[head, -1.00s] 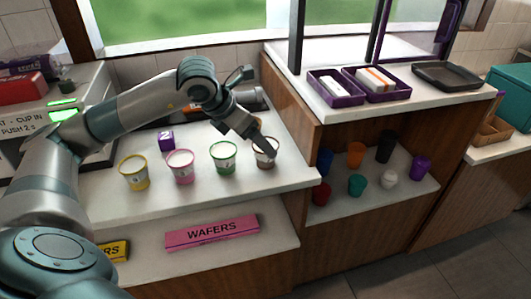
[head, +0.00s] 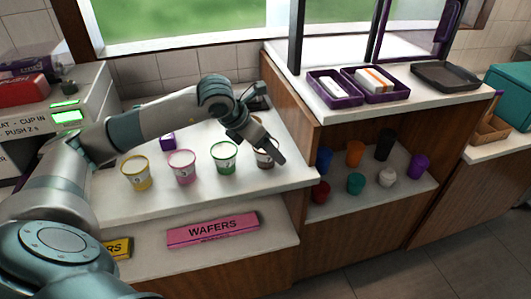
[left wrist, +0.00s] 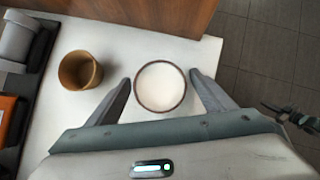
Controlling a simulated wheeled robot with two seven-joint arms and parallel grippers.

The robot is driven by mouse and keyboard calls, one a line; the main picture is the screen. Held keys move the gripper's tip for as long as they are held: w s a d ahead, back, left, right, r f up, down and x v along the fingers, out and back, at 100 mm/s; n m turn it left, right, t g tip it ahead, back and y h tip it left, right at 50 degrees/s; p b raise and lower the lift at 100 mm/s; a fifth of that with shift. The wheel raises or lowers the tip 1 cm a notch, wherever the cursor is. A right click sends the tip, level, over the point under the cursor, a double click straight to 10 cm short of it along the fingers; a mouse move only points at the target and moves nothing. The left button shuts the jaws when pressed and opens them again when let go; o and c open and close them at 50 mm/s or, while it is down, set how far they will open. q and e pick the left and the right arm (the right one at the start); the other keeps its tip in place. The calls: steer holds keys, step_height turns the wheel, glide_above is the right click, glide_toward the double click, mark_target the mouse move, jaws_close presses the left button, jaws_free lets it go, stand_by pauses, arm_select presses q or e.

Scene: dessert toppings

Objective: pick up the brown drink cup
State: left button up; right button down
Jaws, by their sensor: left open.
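The brown-rimmed cup (head: 263,161) with pale contents stands on the counter at the right end of the row of cups, partly hidden behind my left gripper (head: 272,150). In the left wrist view the same cup (left wrist: 161,87) shows from above. My left gripper (left wrist: 160,78) is open, with one finger on each side of the cup. A narrow gap shows at each finger. A second, tan hollow cup (left wrist: 80,70) stands to the left in the wrist view, outside the fingers. My right gripper is not in view.
Green (head: 224,158), pink (head: 182,167) and yellow (head: 136,173) cups stand left of the brown one. A wooden panel (left wrist: 150,15) borders the counter (head: 220,190). Several coloured cups sit on the shelf (head: 330,205) at right.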

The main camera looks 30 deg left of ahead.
arm_select(q)
steer(key=c, duration=1.2)
steer(key=shift+r, duration=0.1)
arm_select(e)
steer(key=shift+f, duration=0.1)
